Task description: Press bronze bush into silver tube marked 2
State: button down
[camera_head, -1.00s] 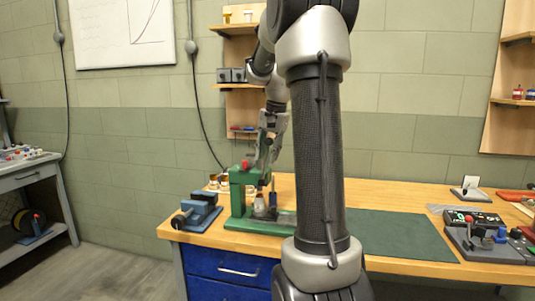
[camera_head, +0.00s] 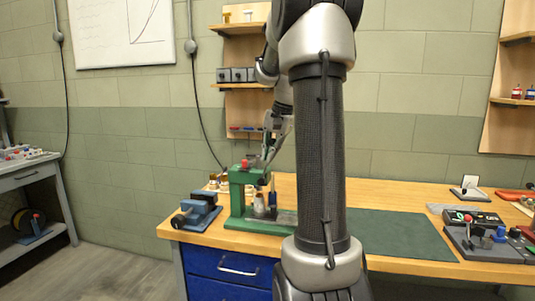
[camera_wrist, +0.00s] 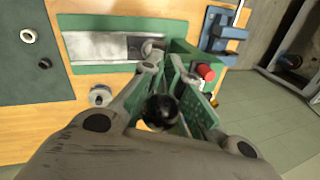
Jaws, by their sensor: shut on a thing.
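The green press (camera_head: 237,190) stands at the left end of the bench. A silver tube (camera_head: 259,206) stands upright under its ram; in the wrist view a silver round part (camera_wrist: 151,47) shows at the press plate, and I cannot read any mark on it. My gripper (camera_head: 263,160) is at the upper right side of the press. In the wrist view my gripper (camera_wrist: 169,78) is shut around a black ball knob (camera_wrist: 159,112), apparently the press handle's. I cannot make out the bronze bush; whether it sits on the tube is hidden or too small to tell.
A blue vise (camera_head: 197,213) stands left of the press. Small parts (camera_head: 218,181) stand behind it. Another small silver part (camera_wrist: 100,95) stands beside the press base. A green mat (camera_head: 390,232) lies to the right, with a grey device (camera_head: 485,238) beyond it.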

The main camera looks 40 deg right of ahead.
jog(key=s+d+f+t+y, duration=0.5)
jog(key=s+f+t+y, duration=0.1)
jog(key=f+t, duration=0.3)
jog(key=shift+f+t+y, duration=0.15)
jog(key=shift+t+y, duration=0.55)
jog(key=shift+y, duration=0.1)
jog(key=shift+f, duration=0.1)
jog(key=c, duration=1.7)
grip_release()
jog(key=shift+o, duration=0.7)
jog(key=shift+d, duration=0.1)
